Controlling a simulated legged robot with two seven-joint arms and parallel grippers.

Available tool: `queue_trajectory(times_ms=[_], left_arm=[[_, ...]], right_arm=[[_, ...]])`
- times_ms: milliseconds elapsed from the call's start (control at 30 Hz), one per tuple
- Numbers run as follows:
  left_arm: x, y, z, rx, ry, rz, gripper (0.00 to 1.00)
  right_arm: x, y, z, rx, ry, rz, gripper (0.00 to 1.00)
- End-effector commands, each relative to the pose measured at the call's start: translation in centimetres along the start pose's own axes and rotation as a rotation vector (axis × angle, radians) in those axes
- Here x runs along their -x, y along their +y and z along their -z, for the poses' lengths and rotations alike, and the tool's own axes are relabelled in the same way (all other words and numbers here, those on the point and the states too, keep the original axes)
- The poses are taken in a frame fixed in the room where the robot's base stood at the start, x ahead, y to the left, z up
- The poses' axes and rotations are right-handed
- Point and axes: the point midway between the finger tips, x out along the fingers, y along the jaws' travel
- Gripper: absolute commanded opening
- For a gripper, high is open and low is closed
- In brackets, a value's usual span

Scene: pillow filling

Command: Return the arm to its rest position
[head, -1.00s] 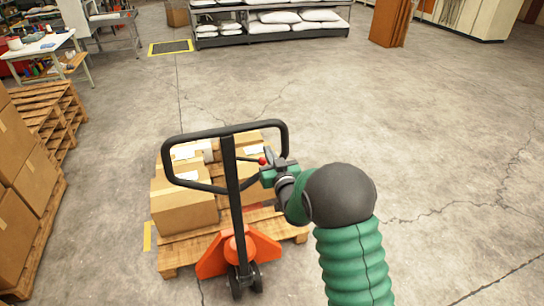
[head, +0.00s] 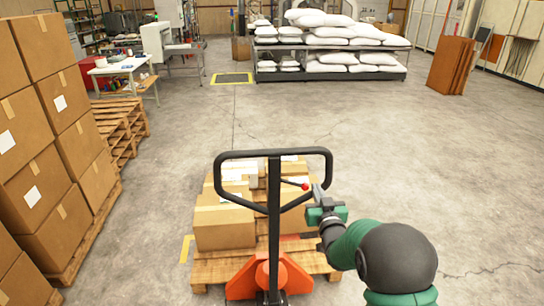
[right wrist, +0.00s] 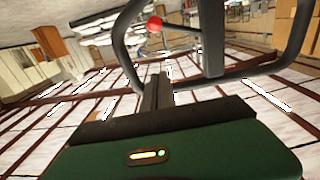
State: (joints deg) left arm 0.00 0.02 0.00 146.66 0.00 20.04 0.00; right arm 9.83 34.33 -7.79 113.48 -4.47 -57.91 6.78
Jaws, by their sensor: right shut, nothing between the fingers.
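My right gripper (head: 319,196) is shut and empty. It stands just right of the pallet jack's black loop handle (head: 273,153), near the small lever with the red knob (head: 305,187); I cannot tell whether it touches the handle. My right arm, green with a black joint, comes in from the lower right. In the right wrist view, the dark fingers show at the middle, with the handle (right wrist: 262,78) and red knob (right wrist: 155,23) beyond them. My left gripper is not in view.
The orange pallet jack (head: 267,277) stands at a wooden pallet (head: 213,271) carrying cardboard boxes (head: 225,227). Stacked boxes (head: 36,195) rise at the left. White sacks (head: 350,58) fill a rack at the back. The floor at right is clear.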

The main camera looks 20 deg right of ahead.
Motion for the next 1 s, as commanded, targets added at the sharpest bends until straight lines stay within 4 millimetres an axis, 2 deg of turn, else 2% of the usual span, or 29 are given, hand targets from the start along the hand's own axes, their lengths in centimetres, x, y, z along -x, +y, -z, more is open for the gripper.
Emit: queue_trajectory(times_ms=[67, 133, 167, 233, 267, 300, 367, 400, 500, 600, 700, 733, 1000], left_arm=[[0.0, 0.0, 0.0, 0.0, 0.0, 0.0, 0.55], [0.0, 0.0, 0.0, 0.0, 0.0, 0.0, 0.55], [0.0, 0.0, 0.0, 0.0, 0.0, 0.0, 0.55], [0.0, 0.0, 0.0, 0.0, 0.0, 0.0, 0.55], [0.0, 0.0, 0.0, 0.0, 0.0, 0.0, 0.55], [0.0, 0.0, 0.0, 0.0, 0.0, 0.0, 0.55], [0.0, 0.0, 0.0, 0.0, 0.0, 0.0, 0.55], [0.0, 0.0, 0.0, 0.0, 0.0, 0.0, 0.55], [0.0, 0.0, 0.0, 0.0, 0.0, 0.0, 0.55], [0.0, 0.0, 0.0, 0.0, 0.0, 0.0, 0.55], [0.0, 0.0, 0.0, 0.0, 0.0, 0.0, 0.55], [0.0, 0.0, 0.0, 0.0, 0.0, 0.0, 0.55], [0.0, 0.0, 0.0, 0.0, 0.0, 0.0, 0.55]], right_arm=[[0.4, -0.2, -0.2, -0.002, -0.024, 0.001, 0.0], [1.5, -1.1, -1.4, -0.006, -0.109, 0.005, 0.0], [2.4, -1.8, -2.3, -0.007, -0.169, 0.009, 0.0], [5.9, -3.8, -5.1, -0.005, -0.36, 0.028, 0.0], [7.9, -4.7, -6.5, -0.001, -0.451, 0.039, 0.0], [10.9, -5.8, -8.3, 0.007, -0.574, 0.055, 0.0], [15.8, -7.2, -10.7, 0.028, -0.747, 0.084, 0.0], [19.2, -7.9, -12.1, 0.043, -0.856, 0.101, 0.0], [26.8, -8.8, -14.3, 0.086, -1.082, 0.142, 0.0], [32.3, -9.1, -15.5, 0.123, -1.236, 0.17, 0.0], [35.2, -9.0, -15.9, 0.143, -1.316, 0.183, 0.0], [35.6, -9.0, -16.0, 0.146, -1.327, 0.185, 0.0], [35.9, -9.0, -16.0, 0.147, -1.336, 0.185, 0.0]])
